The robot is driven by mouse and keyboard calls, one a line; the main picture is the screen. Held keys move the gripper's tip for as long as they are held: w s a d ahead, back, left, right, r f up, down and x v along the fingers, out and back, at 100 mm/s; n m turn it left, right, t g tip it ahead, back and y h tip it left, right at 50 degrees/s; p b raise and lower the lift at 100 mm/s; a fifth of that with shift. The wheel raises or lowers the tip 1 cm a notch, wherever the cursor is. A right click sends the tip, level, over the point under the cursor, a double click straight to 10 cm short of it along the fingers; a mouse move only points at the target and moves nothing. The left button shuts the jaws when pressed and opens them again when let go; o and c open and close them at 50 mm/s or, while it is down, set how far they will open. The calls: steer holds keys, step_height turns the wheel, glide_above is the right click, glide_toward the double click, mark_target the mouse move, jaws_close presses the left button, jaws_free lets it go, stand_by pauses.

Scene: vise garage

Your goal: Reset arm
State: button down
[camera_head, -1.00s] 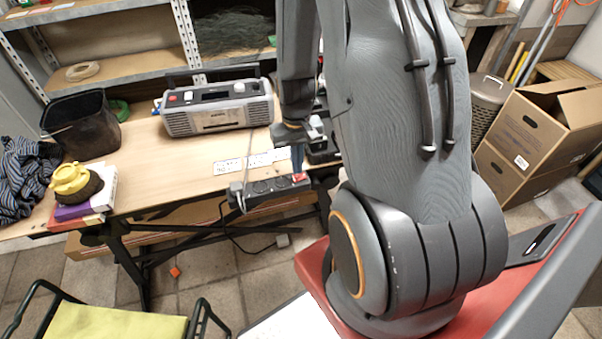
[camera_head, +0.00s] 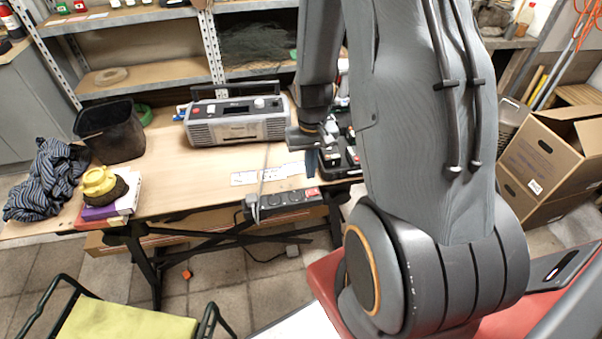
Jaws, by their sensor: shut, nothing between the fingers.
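My gripper (camera_head: 312,160) hangs from my arm near the middle of the picture, in front of the workbench's right part. It is shut and empty, its fingers pointing down. Below it, a dark power strip (camera_head: 285,202) with a red switch is at the workbench's front edge. A gap shows between the fingertips and the strip in this view. My arm's large links hide the area to the right of the bench.
The wooden workbench (camera_head: 190,170) holds a grey radio (camera_head: 237,120), a black bin (camera_head: 110,130), a striped cloth (camera_head: 45,182), and a yellow item (camera_head: 98,181) on books. An open black case (camera_head: 342,150) lies behind my gripper. Cardboard boxes (camera_head: 545,160) stand right; a green-seated chair (camera_head: 125,325) stands in front.

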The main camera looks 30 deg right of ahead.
steer(key=s+a+r+n, duration=0.1)
steer(key=s+a+r, duration=0.3)
steer(key=a+r, duration=0.2)
steer(key=s+a+r+n+t, duration=0.1)
steer(key=s+a+r+n, duration=0.1)
steer(key=a+r, duration=0.5)
step_height(320, 180, up, 4)
steer(key=shift+s, duration=0.85)
